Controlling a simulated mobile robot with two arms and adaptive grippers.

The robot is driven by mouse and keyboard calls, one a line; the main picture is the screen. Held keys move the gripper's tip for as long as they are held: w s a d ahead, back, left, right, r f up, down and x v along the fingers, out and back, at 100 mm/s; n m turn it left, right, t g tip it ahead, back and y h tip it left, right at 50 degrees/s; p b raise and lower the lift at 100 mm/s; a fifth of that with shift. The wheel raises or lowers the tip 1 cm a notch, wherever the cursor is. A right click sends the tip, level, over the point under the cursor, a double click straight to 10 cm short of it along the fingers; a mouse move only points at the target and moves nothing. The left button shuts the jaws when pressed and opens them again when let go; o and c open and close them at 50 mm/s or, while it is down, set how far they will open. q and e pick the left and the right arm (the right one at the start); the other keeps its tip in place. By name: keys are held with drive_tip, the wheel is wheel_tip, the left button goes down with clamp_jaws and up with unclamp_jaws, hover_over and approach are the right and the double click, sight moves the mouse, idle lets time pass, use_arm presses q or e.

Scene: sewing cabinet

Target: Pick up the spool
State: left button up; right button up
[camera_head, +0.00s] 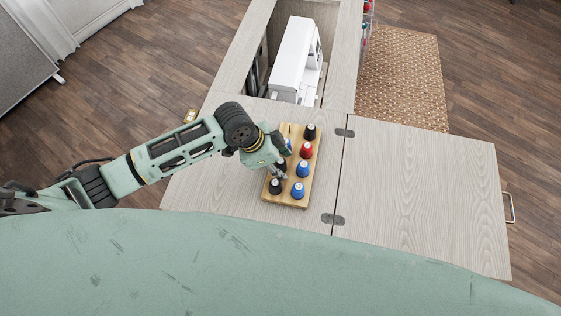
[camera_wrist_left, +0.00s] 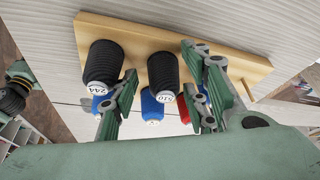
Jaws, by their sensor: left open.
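Several thread spools stand on pegs of a wooden rack (camera_head: 292,201). In the head view there is a near-left black spool (camera_head: 275,187), two blue spools (camera_head: 298,190) on the right, a red spool (camera_head: 306,149) and a far black spool (camera_head: 310,132). My left gripper (camera_head: 281,174) is over the rack's left row and partly hides spools there. In the left wrist view my open left gripper (camera_wrist_left: 161,85) has a finger on each side of the black spool marked 510 (camera_wrist_left: 163,72). Contact is unclear. The black spool marked 244 (camera_wrist_left: 103,62) stands outside the left finger.
The rack lies on a pale wooden cabinet top (camera_head: 225,190). A white sewing machine (camera_head: 293,58) sits in the opening behind it. A hinged leaf (camera_head: 420,200) on the right is clear. A woven mat (camera_head: 405,75) lies on the floor.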

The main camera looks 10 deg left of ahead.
sight(282, 162)
use_arm(q)
drive_tip(key=shift+s+f, duration=0.1)
drive_tip(key=shift+f, duration=0.05)
drive_tip(key=c, duration=0.6)
drive_tip(key=shift+s, duration=0.1)
drive_tip(key=shift+c, duration=1)
drive_tip(key=shift+r, duration=0.4)
drive_tip(key=r, duration=0.2)
drive_tip(key=d+r+b, duration=0.1)
drive_tip(key=shift+w+r, duration=0.2)
drive_tip(key=shift+r, duration=0.15)
drive_tip(key=d+r, duration=0.2)
drive_tip(key=d, duration=0.1)
drive_tip(key=w+d+r+b, duration=0.1)
drive_tip(key=d+r, duration=0.1)
drive_tip(key=d, duration=0.2)
drive_tip(key=w+d+r+b, duration=0.1)
drive_tip(key=d+r, duration=0.1)
drive_tip(key=d, duration=0.1)
drive_tip(key=shift+d+r, duration=0.3)
drive_tip(key=shift+r, duration=0.05)
use_arm(e)
wheel_tip(282, 162, down, 4)
drive_tip(key=shift+s+r, duration=0.15)
drive_tip(key=shift+r, duration=0.1)
